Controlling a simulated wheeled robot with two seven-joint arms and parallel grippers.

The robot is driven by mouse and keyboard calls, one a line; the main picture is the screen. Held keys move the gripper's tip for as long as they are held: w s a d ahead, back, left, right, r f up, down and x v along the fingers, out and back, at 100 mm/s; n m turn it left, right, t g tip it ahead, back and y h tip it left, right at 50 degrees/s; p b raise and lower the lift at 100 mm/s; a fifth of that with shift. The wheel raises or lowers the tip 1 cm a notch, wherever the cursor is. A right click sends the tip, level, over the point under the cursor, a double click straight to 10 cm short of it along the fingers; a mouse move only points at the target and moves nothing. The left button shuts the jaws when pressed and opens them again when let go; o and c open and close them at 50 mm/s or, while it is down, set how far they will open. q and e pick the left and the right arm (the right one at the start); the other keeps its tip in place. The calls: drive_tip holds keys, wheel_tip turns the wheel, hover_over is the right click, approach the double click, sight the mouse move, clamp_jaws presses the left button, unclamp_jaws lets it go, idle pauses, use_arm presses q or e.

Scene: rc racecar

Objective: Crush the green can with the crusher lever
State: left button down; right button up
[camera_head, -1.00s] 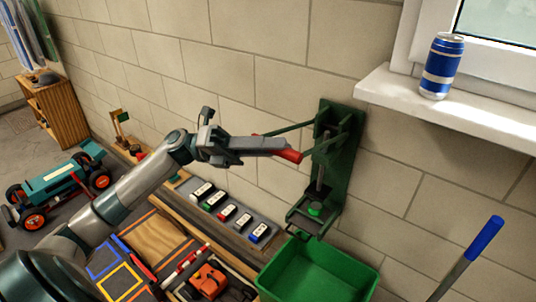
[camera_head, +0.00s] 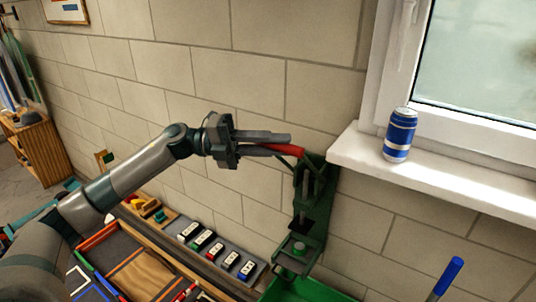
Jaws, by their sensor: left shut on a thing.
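The dark green crusher (camera_head: 313,205) is mounted on the brick wall in the middle right. Its lever ends in a red handle (camera_head: 287,149), which points left and stands near the height of the crusher's top. My left gripper (camera_head: 272,142) is shut on the red handle. A small, low green round thing (camera_head: 299,248) sits on the crusher's bottom plate; it may be the green can, flattened, but it is too small to tell. My right gripper is out of view.
A green bin (camera_head: 300,290) stands below the crusher. A blue-and-silver can (camera_head: 400,135) stands on the white windowsill (camera_head: 440,180) at right. Several small coloured blocks (camera_head: 212,248) line a strip on the bench. A blue-tipped rod (camera_head: 450,275) rises at lower right.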

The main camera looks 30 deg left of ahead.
use_arm(q)
drive_tip(key=w+r+p, duration=0.1)
drive_tip(key=w+r, duration=0.4)
drive_tip(key=w, duration=0.2)
drive_tip(key=shift+w+d+r, duration=0.2)
drive_tip(key=shift+w+r, duration=0.1)
drive_tip(key=shift+w, duration=0.1)
drive_tip(key=c, duration=1.6)
unclamp_jaws()
drive_tip(key=shift+d+f, duration=0.1)
drive_tip(key=shift+w+f, duration=0.1)
drive_tip(key=shift+b+v, duration=3.75)
drive_tip(key=shift+v, duration=5)
